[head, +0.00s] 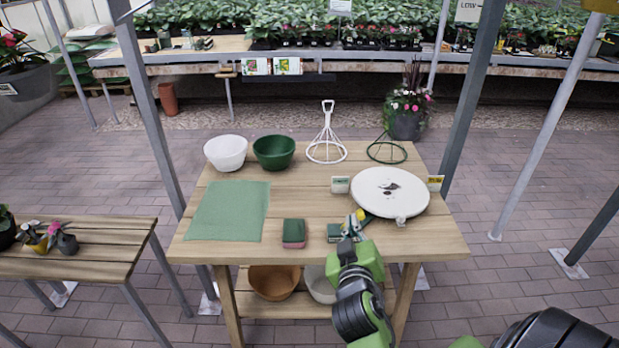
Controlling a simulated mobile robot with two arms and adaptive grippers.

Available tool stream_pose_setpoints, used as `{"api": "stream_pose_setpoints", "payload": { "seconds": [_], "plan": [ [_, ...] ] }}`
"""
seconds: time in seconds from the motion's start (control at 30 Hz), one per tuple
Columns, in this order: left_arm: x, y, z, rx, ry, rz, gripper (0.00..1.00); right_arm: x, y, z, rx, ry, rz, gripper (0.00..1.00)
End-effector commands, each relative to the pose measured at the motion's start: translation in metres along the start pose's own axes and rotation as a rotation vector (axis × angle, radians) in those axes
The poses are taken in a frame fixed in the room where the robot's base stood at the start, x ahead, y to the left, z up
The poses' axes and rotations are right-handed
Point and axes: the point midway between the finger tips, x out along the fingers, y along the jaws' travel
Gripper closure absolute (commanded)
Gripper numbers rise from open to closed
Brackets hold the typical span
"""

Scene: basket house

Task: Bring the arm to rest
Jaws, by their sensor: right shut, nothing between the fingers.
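My right gripper (354,228) is at the front of the wooden table (300,230), just left of the round white plate-like disc (390,192). It is shut, and I see nothing held in it. A small green block (334,232) lies close by its fingers on the left; I cannot tell whether they touch. My right arm reaches in from the lower right. My left gripper is not in view.
A red and green sponge (294,233), a green mat (229,210), a white bowl (226,152), a green bowl (274,152) and wire stands, one white (326,150), one green (387,151), are on the table. Metal posts flank it. A bench with small pots stands left.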

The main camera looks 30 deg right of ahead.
Motion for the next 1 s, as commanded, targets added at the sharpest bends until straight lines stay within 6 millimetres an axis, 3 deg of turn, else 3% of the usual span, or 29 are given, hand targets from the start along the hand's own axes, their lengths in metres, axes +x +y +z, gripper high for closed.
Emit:
{"api": "stream_pose_setpoints", "payload": {
  "seconds": [0.23,0.37,0.53,0.7,0.83,1.0],
  "plan": [
    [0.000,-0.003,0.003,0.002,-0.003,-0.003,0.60,0.002,-0.007,0.004,-0.005,-0.006,-0.014,1.00],
    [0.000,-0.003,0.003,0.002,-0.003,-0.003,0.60,0.009,-0.046,0.033,-0.032,-0.044,-0.095,1.00],
    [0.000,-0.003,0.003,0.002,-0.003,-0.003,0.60,0.008,-0.137,0.115,-0.091,-0.148,-0.294,1.00],
    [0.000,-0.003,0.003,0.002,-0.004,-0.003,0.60,-0.018,-0.217,0.215,-0.137,-0.277,-0.489,1.00],
    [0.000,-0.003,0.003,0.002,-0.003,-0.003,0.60,-0.054,-0.259,0.298,-0.166,-0.392,-0.617,1.00],
    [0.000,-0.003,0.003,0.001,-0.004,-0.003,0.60,-0.117,-0.286,0.410,-0.198,-0.560,-0.751,1.00]
  ]
}}
